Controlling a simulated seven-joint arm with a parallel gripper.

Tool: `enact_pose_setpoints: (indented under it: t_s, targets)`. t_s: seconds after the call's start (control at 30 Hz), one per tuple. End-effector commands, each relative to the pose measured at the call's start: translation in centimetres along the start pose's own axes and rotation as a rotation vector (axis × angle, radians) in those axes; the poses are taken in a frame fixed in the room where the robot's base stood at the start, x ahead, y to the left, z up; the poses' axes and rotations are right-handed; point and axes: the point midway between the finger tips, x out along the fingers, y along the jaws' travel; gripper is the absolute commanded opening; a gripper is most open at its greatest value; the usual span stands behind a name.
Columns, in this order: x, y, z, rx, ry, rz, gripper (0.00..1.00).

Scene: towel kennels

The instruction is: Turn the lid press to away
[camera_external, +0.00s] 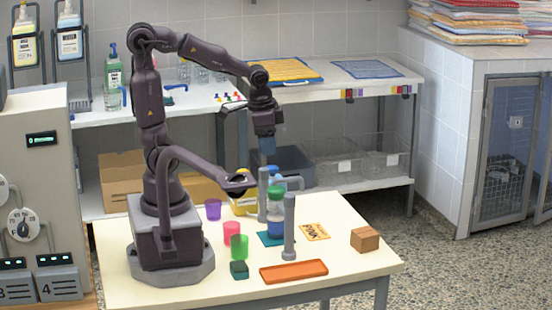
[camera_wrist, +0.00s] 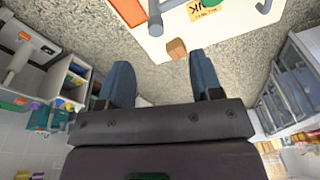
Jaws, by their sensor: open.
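A grey post-like fixture, which looks like the lid press, stands on the cream table (camera_external: 350,265). It has a front post (camera_external: 289,228), a rear post (camera_external: 262,190) and a pale blue-grey bar (camera_external: 292,182). A blue bottle with a green lid (camera_external: 275,197) stands between the posts on a teal mat (camera_external: 268,239). Which way the press faces I cannot tell. My gripper (camera_external: 267,150) hangs above the fixture, pointing down, clear of it. In the wrist view my gripper (camera_wrist: 162,82) is open and empty. A grey post (camera_wrist: 155,18) shows at the top there.
An orange tray (camera_external: 293,271), brown box (camera_external: 365,239), printed card (camera_external: 315,231), green cup (camera_external: 239,246), pink cup (camera_external: 231,230), purple cup (camera_external: 213,209) and dark green block (camera_external: 239,269) surround the fixture. A shelf unit (camera_external: 340,92) stands behind. The table's front right is mostly clear.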

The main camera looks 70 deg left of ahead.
Motion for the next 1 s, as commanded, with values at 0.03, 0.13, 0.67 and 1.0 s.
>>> enact_pose_setpoints:
  t_s: [0.03, 0.13, 0.67, 1.0]
  targets:
    - [1.1, 0.2, -1.1, 0.068, -0.047, 0.015, 0.59]
    - [2.5, 0.6, -3.0, 0.213, -0.105, 0.043, 0.59]
    - [5.4, 1.0, -4.7, 0.518, -0.129, 0.079, 0.59]
    - [12.3, 1.3, -3.8, 0.515, -0.128, 0.079, 0.59]
